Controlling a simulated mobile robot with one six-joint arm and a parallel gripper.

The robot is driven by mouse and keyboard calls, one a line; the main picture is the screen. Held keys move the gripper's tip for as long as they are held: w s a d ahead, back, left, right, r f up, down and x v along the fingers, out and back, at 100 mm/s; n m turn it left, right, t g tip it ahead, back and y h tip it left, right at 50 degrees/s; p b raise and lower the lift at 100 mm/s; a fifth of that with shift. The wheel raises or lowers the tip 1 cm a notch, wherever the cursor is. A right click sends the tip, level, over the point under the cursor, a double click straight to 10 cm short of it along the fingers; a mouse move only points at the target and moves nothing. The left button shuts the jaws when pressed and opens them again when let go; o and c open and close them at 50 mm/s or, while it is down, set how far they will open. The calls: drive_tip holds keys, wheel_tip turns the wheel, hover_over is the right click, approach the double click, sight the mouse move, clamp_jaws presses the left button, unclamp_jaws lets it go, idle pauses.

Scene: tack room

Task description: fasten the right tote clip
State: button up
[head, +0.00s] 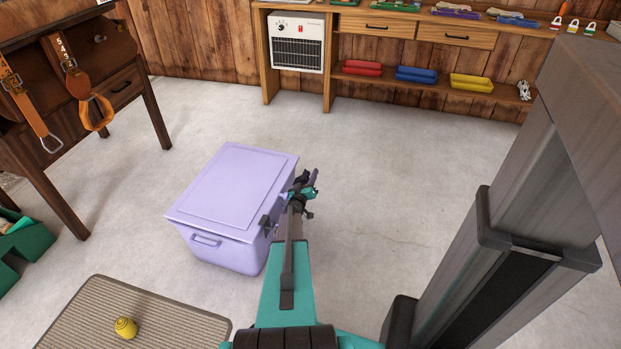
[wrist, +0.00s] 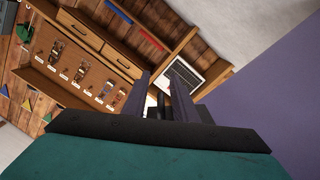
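The lavender tote (head: 232,185) stands on the concrete floor with its lid on. A small dark clip (head: 265,222) shows on its right side, near the front corner; I cannot tell whether it is fastened. My gripper (head: 304,186) is beside the tote's right side, near the far half. In the wrist view my gripper (wrist: 160,78) has its two fingers apart, with nothing seen held between them. The lavender surface of the tote (wrist: 270,90) fills the right of that view. My arm and gripper hide part of the tote's right side, and no clip is clear in the wrist view.
A ribbed mat (head: 130,320) with a yellow roll (head: 125,327) lies at the front left. A wooden saddle stand (head: 60,110) is at the left. A workbench with a heater (head: 297,42) and coloured trays (head: 416,74) lines the back wall. Floor right of the tote is clear.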

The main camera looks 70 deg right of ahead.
drive_tip(key=shift+a, duration=0.1)
drive_tip(key=a, duration=0.7)
drive_tip(key=shift+s+a+b, duration=0.15)
drive_tip(key=shift+a+b, duration=0.2)
idle(0.4)
